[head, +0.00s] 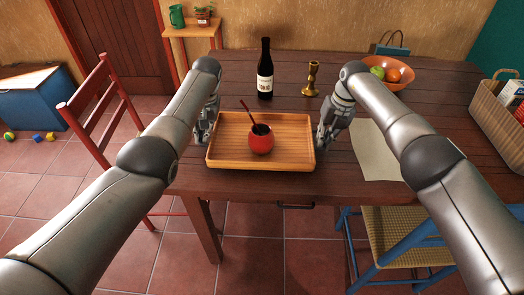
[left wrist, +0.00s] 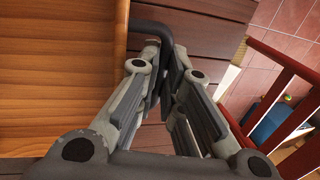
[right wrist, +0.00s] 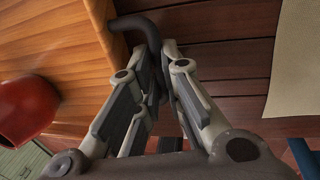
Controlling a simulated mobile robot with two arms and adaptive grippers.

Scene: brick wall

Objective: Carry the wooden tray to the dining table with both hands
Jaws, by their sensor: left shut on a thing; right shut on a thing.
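The wooden tray (head: 235,162) is over the front part of the dark wooden dining table (head: 340,186) and looks level. I cannot tell whether it touches the tabletop. My left gripper (head: 207,128) is shut on the tray's dark left handle (left wrist: 160,30). My right gripper (head: 323,133) is shut on the dark right handle (right wrist: 138,24). The red cup also shows in the right wrist view (right wrist: 25,108).
Behind the tray stand a dark bottle (head: 265,72) and a brass candlestick (head: 311,80). A fruit bowl (head: 388,80), a pale sheet (head: 376,152) and a basket (head: 497,112) are to the right. A red chair (head: 92,112) and a blue chair (head: 405,245) flank the table.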

